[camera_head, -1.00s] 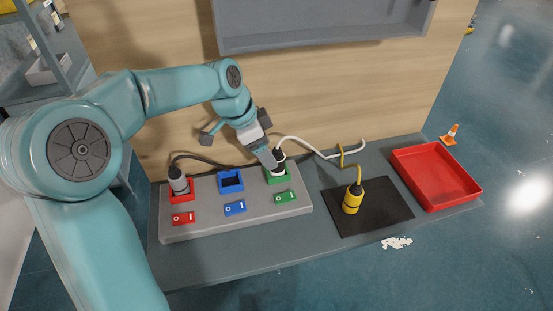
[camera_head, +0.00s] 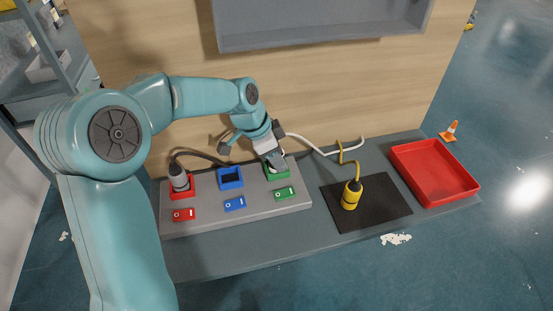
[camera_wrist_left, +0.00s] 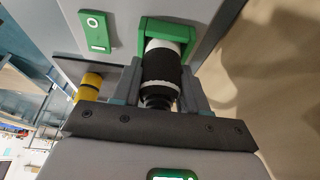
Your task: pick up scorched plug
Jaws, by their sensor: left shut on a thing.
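A white plug with a broad blackened band (camera_wrist_left: 160,72) sits at the green socket (camera_wrist_left: 161,27); the wrist view shows its white end inside the green frame. My left gripper (camera_head: 277,160) is shut on this plug, with one finger on each side of its dark part. In the head view the gripper mostly hides the plug. A grey plug with a dark cord (camera_head: 179,179) stands in the red socket (camera_head: 183,194). A yellow plug (camera_head: 351,195) stands on a black mat (camera_head: 385,212). My right gripper is not in view.
The blue socket (camera_head: 230,178) is empty. Red, blue and green switches line the front of the grey socket board (camera_head: 215,222). A white cord (camera_head: 318,149) runs behind the board. An empty red tray (camera_head: 436,178) lies at the right. A grey shelf (camera_head: 320,35) hangs above.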

